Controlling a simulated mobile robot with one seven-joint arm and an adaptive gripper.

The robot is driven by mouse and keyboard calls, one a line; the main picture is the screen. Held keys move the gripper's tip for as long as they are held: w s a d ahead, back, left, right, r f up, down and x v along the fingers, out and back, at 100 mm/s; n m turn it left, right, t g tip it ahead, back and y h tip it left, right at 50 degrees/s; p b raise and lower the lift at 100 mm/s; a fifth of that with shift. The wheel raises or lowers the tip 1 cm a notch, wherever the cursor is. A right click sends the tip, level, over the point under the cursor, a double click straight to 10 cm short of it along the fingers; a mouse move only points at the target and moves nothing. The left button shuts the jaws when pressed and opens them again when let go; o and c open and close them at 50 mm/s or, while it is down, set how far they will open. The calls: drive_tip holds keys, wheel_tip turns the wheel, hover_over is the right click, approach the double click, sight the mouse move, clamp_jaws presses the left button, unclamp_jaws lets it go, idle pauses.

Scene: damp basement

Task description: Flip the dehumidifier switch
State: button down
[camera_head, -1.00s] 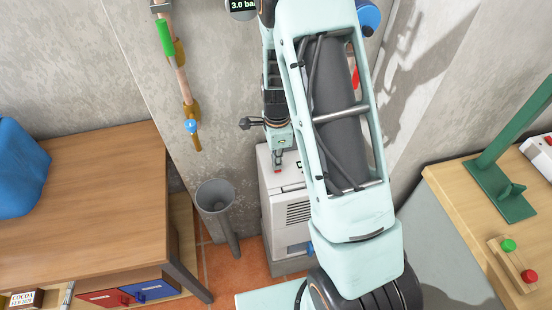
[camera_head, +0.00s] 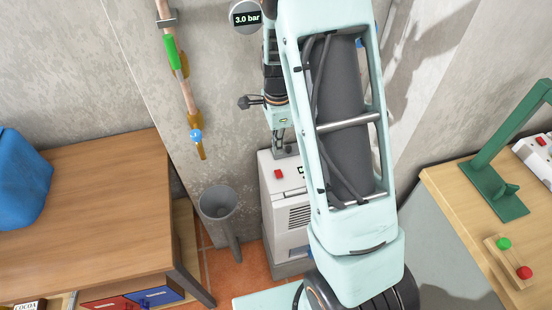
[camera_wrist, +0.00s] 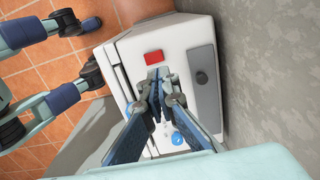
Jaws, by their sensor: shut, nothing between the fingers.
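The dehumidifier (camera_head: 287,236) is a white box with a vented front, standing on the tiled floor against the wall. Its red switch (camera_head: 278,174) sits on the top face, uncovered; it also shows in the wrist view (camera_wrist: 153,57). I cannot tell which way the switch is tipped. My gripper (camera_head: 281,150) is shut and empty, pointing down over the rear part of the top. In the wrist view my closed fingertips (camera_wrist: 164,77) are beside the red switch, apart from it in the picture. A blue round knob (camera_wrist: 178,138) and a dark grey strip (camera_wrist: 202,80) also show on the top.
A grey funnel-topped pipe (camera_head: 218,203) stands left of the dehumidifier, near a wooden table (camera_head: 90,210). A workbench with a green stand (camera_head: 495,190) is at right.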

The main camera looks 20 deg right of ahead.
drive_tip(key=shift+w+r, duration=0.2)
drive_tip(key=shift+r, duration=1.1)
drive_tip(key=shift+w+r, duration=0.2)
drive_tip(key=shift+r, duration=1.05)
